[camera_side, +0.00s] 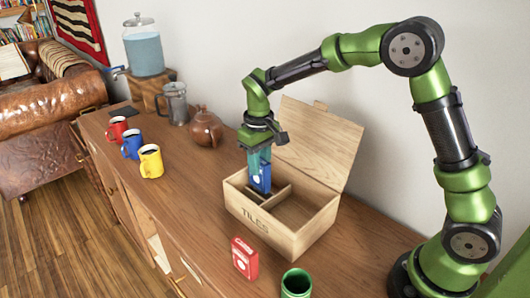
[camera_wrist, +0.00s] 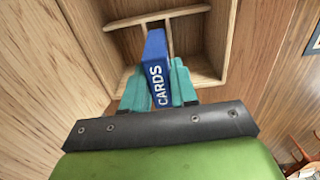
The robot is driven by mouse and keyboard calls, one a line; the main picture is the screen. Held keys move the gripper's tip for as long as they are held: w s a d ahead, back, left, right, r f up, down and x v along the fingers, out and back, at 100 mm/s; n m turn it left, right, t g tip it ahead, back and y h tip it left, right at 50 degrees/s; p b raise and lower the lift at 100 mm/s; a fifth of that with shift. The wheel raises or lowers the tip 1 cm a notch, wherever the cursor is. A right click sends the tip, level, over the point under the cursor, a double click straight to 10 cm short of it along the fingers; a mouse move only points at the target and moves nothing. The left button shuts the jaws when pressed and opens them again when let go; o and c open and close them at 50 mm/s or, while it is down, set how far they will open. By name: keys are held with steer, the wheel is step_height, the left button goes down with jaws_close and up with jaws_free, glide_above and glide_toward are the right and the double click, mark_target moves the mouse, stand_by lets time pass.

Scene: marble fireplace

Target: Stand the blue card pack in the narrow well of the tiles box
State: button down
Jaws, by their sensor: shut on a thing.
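The blue card pack (camera_side: 261,178) is upright between the teal fingers of my gripper (camera_side: 258,163). In the wrist view the pack (camera_wrist: 156,70) shows its "CARDS" edge, with a finger closed on each side of my gripper (camera_wrist: 158,88). The wooden tiles box (camera_side: 278,232) stands open on the sideboard, its lid (camera_side: 318,145) raised at the back. Thin dividers split its inside into compartments; a divider (camera_wrist: 170,38) shows just beyond the pack. The pack's lower end is over or just inside the box's left part; I cannot tell whether it is below the rim.
A red card pack (camera_side: 244,258) and a green cup (camera_side: 296,284) stand in front of the box. Red (camera_side: 118,130), blue (camera_side: 132,143) and yellow (camera_side: 151,161) mugs, a brown teapot (camera_side: 205,128) and a water dispenser (camera_side: 143,48) are to the left. The wall is behind.

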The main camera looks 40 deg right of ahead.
steer(key=shift+f, duration=0.2)
steer(key=shift+f, duration=0.85)
steer(key=shift+f, duration=0.55)
stand_by(0.4)
steer(key=shift+f, duration=0.65)
steer(key=c, duration=0.8)
jaws_free()
